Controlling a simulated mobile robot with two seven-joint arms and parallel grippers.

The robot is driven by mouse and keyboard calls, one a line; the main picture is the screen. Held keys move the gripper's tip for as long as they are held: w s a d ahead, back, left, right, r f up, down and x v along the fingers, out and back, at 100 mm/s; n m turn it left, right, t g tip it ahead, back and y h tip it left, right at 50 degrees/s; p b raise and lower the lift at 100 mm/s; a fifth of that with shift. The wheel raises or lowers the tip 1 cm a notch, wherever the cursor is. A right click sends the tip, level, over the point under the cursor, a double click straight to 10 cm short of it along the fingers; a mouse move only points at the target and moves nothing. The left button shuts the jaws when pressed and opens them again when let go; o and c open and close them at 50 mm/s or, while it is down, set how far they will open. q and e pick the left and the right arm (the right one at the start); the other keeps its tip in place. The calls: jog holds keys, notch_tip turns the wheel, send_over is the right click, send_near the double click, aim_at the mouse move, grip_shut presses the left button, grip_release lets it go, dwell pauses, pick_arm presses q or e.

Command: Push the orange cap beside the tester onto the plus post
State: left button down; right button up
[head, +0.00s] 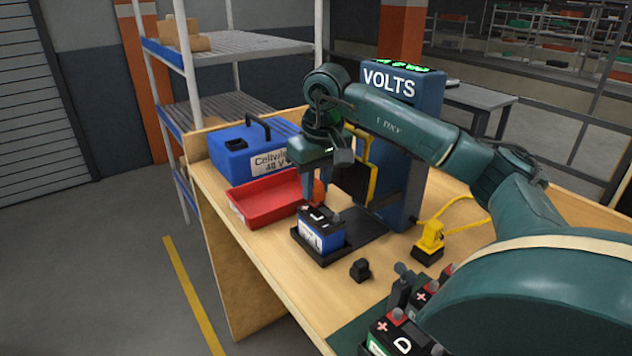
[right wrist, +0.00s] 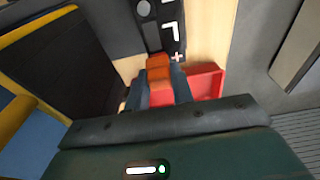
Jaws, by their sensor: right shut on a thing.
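The orange cap (head: 319,194) is between the fingers of my right gripper (head: 314,186), which is shut on it. It also shows in the right wrist view (right wrist: 158,68). The cap is at the top of the blue and black battery (head: 322,238), near its plus mark (right wrist: 177,57). The plus post itself is hidden, and I cannot tell whether the cap touches it. A grey post (right wrist: 144,9) shows at the other end of the battery top. The battery stands upright on a black base in front of the blue VOLTS tester (head: 400,90). My left gripper is not in view.
A red tray (head: 265,200) and a blue case (head: 235,160) are left of the battery. A small black block (head: 360,270) and a yellow plug-like part (head: 430,240) are to the right. More batteries (head: 395,335) stand at the front. Bare table lies front left.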

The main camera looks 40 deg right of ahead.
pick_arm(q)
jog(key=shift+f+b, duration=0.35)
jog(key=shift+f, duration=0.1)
pick_arm(e)
jog(key=shift+f, duration=0.6)
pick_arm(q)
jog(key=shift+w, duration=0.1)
pick_arm(e)
jog(key=o, duration=1)
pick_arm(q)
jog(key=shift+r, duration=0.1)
pick_arm(e)
notch_tip(320, 180, up, 3)
jog(key=shift+s+r, duration=0.1)
jog(key=shift+s, duration=0.05)
pick_arm(q)
jog(key=p, duration=0.1)
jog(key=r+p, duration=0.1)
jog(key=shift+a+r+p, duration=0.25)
jog(key=shift+p, duration=0.05)
pick_arm(e)
jog(key=r, duration=0.3)
jog(key=s+r, duration=0.1)
jog(key=r, duration=0.6)
jog(key=shift+s+a, duration=0.1)
jog(key=shift+s, duration=0.2)
